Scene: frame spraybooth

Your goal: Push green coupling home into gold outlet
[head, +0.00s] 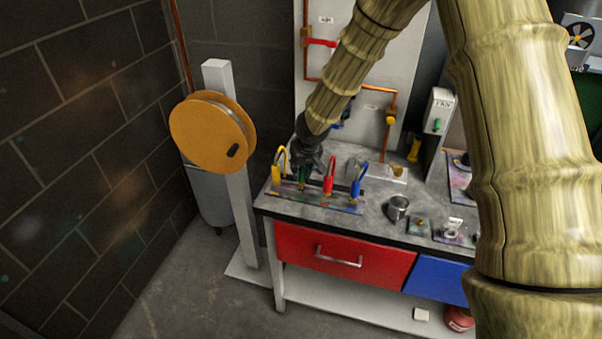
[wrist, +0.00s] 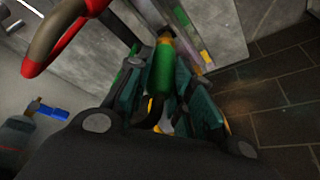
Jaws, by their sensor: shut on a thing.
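The green coupling (wrist: 160,72) is between the two fingers of my gripper (wrist: 163,88) in the wrist view, with a brass-coloured tip at its far end. My gripper (head: 307,162) is shut on it. In the head view the green coupling (head: 303,177) shows just under my gripper, over the rack (head: 325,202) between a yellow and a red coupling. I cannot tell whether it touches the rack. A gold fitting (head: 391,117) sits on the copper pipe at the back panel. Another brass-coloured piece (head: 397,171) is on a plate on the bench. Which is the gold outlet is unclear.
The yellow coupling (head: 277,172), red coupling (head: 328,180) and blue coupling (head: 357,186) stand close by with looped hoses. A metal cup (head: 398,207) is on the bench (head: 375,216). An orange reel (head: 207,133) stands left on a post. Red hose (wrist: 55,45) looms near the wrist camera.

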